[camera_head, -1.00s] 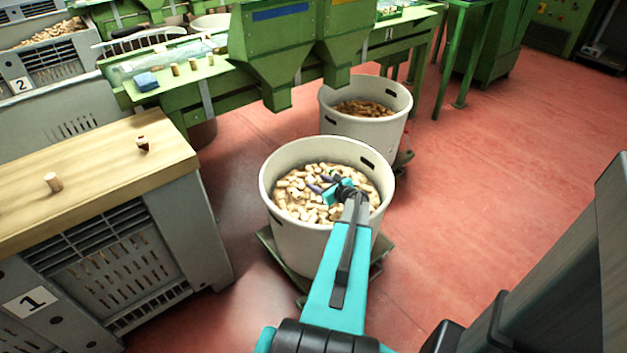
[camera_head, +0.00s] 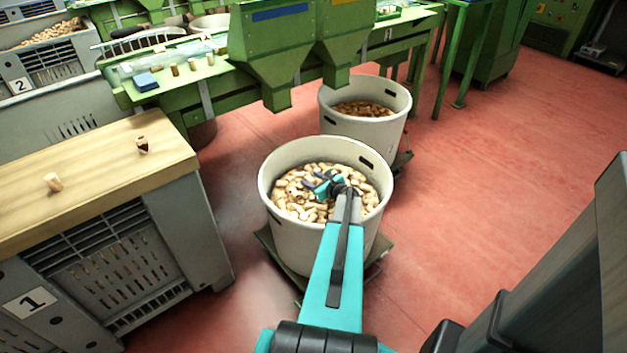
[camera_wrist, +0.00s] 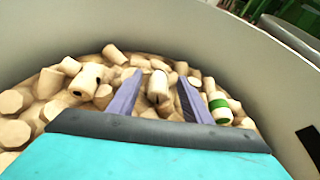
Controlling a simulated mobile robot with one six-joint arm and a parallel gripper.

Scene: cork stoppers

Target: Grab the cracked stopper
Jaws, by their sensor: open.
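Many pale cork stoppers (camera_head: 300,200) fill the front white bin. My gripper (camera_head: 314,184) is inside the bin's rim, low over the pile. In the wrist view its two purple fingers (camera_wrist: 159,82) are apart, one on each side of a pale stopper (camera_wrist: 157,88) with dark marks on it. I cannot tell whether the fingers touch it. To the left lies a stopper with a dark spot (camera_wrist: 84,82); to the right, one with a green band (camera_wrist: 220,107). No crack is clear enough to say which stopper is the cracked one.
The front bin's wall (camera_head: 290,238) surrounds my gripper. A second bin (camera_head: 365,128) of browner corks stands behind. On the wooden board (camera_head: 100,185) at left stand a pale cork (camera_head: 53,182) and a dark-topped cork (camera_head: 143,146). Green machinery (camera_head: 275,60) is beyond; red floor is clear at right.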

